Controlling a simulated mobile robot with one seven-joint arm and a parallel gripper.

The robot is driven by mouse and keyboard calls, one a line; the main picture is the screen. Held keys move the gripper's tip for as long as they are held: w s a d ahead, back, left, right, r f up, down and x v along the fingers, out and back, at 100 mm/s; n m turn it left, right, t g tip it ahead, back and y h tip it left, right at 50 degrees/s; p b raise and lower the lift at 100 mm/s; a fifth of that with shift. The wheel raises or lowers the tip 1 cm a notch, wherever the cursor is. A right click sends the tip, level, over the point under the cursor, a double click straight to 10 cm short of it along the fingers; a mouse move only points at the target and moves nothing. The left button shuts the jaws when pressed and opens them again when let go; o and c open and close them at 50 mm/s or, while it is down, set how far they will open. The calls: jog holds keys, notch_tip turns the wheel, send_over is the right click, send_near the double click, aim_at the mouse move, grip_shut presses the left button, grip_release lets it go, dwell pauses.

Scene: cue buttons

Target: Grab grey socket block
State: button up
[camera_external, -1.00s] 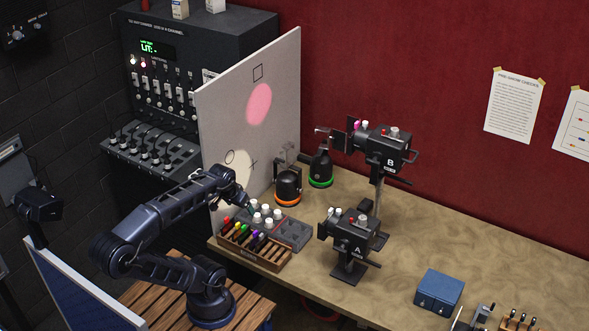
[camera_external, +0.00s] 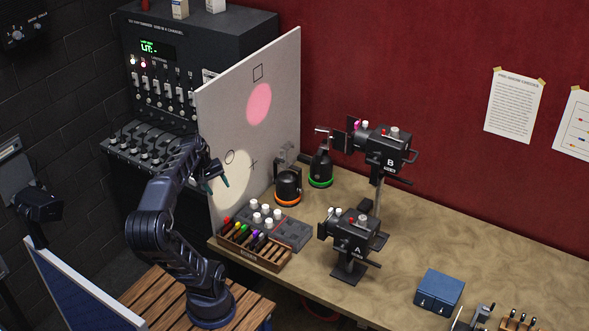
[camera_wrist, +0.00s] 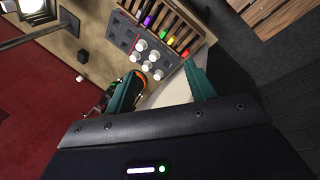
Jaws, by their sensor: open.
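The grey socket block (camera_external: 291,233) lies flat on the tan table just behind the wooden rack. Several white-topped pegs stand in its left part; its right part shows bare sockets. In the wrist view the grey block (camera_wrist: 122,37) is at upper middle, beyond my fingertips, with white pegs on it. My gripper (camera_external: 217,181) is raised in front of the white panel, up and left of the block and apart from it. In the wrist view its two teal fingers (camera_wrist: 160,80) are spread with nothing between them.
A wooden rack (camera_external: 262,259) with coloured pegs stands along the block's near side. The white panel (camera_external: 275,120) rises behind. An orange-ringed black pot (camera_external: 288,186), a green-ringed one (camera_external: 320,168) and device A (camera_external: 350,240) stand close by. The table's right half is mostly clear.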

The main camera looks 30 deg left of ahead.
jog(key=s+a+r+n+t+h, duration=0.1)
jog(key=a+r+n+t+h, duration=0.2)
jog(key=a+n, duration=0.85)
jog(key=w+a+f+n+t, duration=0.35)
jog(key=w+f, duration=0.25)
jog(key=w, duration=0.2)
jog(key=w+a+f+n+t, duration=0.2)
jog(key=w+a+f, duration=0.3)
jog(key=w+f, duration=0.15)
jog(key=w+a+f+n+t+y, duration=0.1)
jog(key=a+f+n+y, duration=0.3)
jog(key=f, duration=0.3)
jog(key=w+a+f+n+t+y, duration=0.1)
jog(key=a+f+n+y, duration=0.2)
jog(key=f+n, duration=0.35)
jog(key=shift+f+x, duration=0.2)
jog(key=shift+x, duration=5.2)
jog(key=shift+s+a, duration=0.2)
jog(key=c, duration=0.8)
